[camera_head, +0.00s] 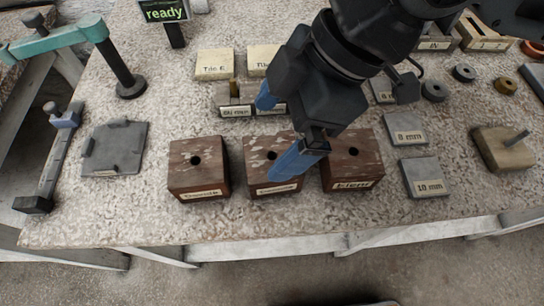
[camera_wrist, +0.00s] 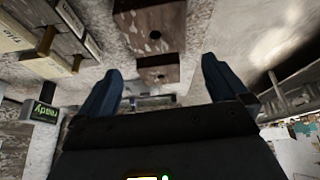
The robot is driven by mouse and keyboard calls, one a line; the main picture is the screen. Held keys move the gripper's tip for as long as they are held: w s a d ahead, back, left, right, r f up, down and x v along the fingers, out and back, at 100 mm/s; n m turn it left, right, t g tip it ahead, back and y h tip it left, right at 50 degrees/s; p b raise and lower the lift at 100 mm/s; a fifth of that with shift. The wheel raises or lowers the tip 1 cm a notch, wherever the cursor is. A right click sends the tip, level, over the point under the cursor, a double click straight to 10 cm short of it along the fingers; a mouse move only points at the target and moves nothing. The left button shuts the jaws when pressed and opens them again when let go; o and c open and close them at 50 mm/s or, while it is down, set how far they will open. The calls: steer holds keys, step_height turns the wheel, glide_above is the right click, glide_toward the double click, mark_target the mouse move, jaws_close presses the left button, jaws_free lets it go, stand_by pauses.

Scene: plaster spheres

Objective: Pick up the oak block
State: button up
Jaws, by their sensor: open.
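Three dark reddish-brown wooden blocks, each with a hole in the top and a pale front label, stand in a row near the bench's front edge: a left one (camera_head: 199,168), a middle one (camera_head: 262,153) and a right one (camera_head: 352,160). The labels are too small to read surely, so I cannot tell which is the oak block. My gripper (camera_head: 269,138) has its blue fingers apart with nothing between them. In the head view one finger covers part of the middle block. In the wrist view two holed blocks show beyond the fingertips (camera_wrist: 160,65), one large (camera_wrist: 173,19) and one smaller (camera_wrist: 170,73).
Pale labelled tiles (camera_head: 214,62) lie behind the blocks. Grey plates, one marked 10 mm (camera_head: 425,176), lie to the right, with a tan pegged block (camera_head: 503,151) beyond. A grey plate (camera_head: 115,146) and a green-armed stand (camera_head: 128,84) are at left. The bench's front strip is clear.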

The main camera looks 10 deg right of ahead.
mark_target(272, 158)
steer(key=shift+d+f+h, duration=0.3)
steer(key=shift+d+f, duration=0.05)
steer(key=shift+d, duration=0.5)
steer(key=shift+d+f, duration=0.2)
steer(key=shift+f, duration=0.1)
steer(key=x, duration=0.7)
steer(key=shift+w+f, duration=0.1)
steer(key=shift+f, duration=0.15)
steer(key=c, duration=1)
steer(key=shift+r, duration=0.1)
